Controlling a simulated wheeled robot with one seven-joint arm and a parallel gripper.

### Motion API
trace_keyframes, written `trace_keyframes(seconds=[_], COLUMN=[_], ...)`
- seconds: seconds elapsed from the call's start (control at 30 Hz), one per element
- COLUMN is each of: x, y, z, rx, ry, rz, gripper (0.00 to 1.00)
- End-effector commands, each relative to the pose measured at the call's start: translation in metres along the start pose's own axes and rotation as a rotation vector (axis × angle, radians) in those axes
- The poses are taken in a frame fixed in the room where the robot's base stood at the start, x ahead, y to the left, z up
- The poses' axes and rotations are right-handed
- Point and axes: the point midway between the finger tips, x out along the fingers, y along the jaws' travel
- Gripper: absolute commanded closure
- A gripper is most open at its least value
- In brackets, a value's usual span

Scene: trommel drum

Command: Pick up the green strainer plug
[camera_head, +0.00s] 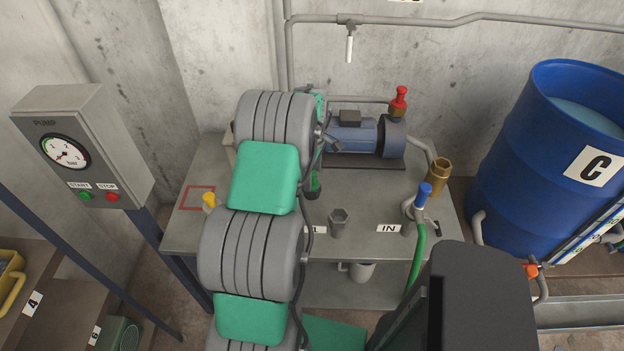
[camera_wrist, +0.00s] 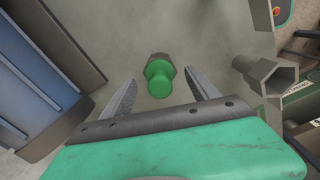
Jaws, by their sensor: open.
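The green strainer plug (camera_wrist: 159,80) is in the middle of the wrist view, on the grey tabletop. It has a round green cap and a wider, darker green part. My gripper (camera_wrist: 161,76) is open, with one finger on each side of the plug and a visible gap to each. In the head view, the plug (camera_head: 314,184) shows as a small green piece at the right edge of my arm. My arm hides most of my gripper in the head view.
The blue pump motor (camera_head: 352,137) stands behind the plug, and its blue body (camera_wrist: 38,75) fills the left of the wrist view. A grey hex fitting (camera_head: 340,222) stands in front of the plug. A valve with a blue handle (camera_head: 423,195) stands further right.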

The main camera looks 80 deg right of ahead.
Motion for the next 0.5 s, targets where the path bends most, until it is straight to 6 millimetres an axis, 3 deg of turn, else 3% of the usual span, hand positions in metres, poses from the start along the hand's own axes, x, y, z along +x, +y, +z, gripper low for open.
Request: trace_keyframes(seconds=[0.13,0.37,0.5], x=[0.019,0.022,0.022], y=[0.0,0.0,0.0], z=[-0.001,-0.001,-0.001], rx=[0.0,0.0,0.0], ry=[0.0,0.0,0.0], rz=[0.0,0.002,0.002], gripper=[0.31,0.31,0.42])
